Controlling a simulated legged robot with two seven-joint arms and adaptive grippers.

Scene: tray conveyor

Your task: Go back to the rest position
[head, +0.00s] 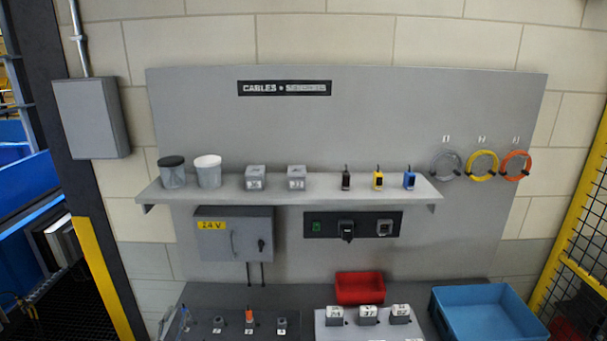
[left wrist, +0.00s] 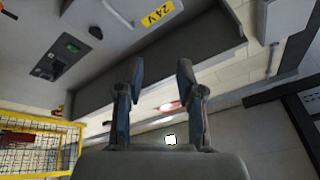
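My left gripper (left wrist: 160,65) shows in the left wrist view with its two dark fingers apart. The gap between them is empty, and the shelf and wall show beyond it. I cannot make this gripper out for certain in the head view. My right gripper does not show in either view.
A grey panel carries a shelf (head: 310,191) with jars and small devices, a 24V box (head: 233,246) and a switch plate (head: 352,225). Below, a bench holds a red bin (head: 360,288) and a blue bin (head: 490,308). A yellow fence (head: 580,225) stands right.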

